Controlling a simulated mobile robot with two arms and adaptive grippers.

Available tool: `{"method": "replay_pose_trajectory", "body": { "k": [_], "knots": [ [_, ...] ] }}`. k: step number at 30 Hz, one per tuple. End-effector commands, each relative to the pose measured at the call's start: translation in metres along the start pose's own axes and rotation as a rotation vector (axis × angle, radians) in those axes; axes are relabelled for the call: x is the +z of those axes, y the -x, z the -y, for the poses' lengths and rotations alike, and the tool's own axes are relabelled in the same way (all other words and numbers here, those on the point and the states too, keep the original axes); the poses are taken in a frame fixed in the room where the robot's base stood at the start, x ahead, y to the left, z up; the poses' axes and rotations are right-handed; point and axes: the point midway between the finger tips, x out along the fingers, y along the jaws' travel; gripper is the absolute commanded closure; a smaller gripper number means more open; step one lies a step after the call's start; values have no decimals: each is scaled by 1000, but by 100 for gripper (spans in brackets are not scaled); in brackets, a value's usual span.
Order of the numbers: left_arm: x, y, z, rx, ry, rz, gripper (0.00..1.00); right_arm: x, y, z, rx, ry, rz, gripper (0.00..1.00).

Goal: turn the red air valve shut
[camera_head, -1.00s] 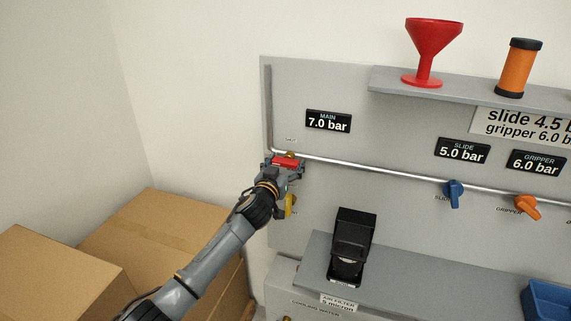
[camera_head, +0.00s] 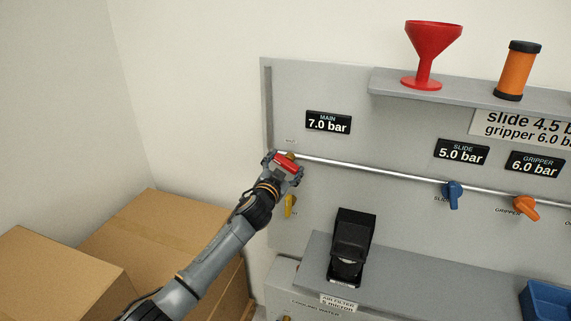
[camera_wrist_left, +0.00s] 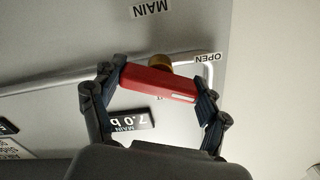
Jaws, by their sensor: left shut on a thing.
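The red air valve handle (camera_head: 287,164) sits on the brass fitting at the left end of the silver pipe on the grey panel. In the head view the handle is tilted, its right end lower. My left gripper (camera_head: 284,167) is at the handle, shut on it with one finger at each end. The left wrist view shows the red handle (camera_wrist_left: 158,82) between the two dark fingers (camera_wrist_left: 155,88), with the brass fitting (camera_wrist_left: 160,65) behind it. An OPEN label (camera_wrist_left: 207,57) is beside it. My right gripper is in neither view.
Blue (camera_head: 453,194) and orange (camera_head: 525,207) knobs sit along the pipe to the right. A black device (camera_head: 352,248) stands on the lower ledge. Cardboard boxes (camera_head: 150,235) fill the lower left.

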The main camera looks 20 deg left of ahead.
Motion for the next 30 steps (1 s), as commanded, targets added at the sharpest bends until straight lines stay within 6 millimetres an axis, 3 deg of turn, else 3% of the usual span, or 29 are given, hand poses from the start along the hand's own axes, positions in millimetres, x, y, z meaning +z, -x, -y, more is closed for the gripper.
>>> {"method": "replay_pose_trajectory", "body": {
  "k": [30],
  "knots": [
    [0, 0, 0, 0, -917, 0, 56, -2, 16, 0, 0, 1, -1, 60]
  ]
}}
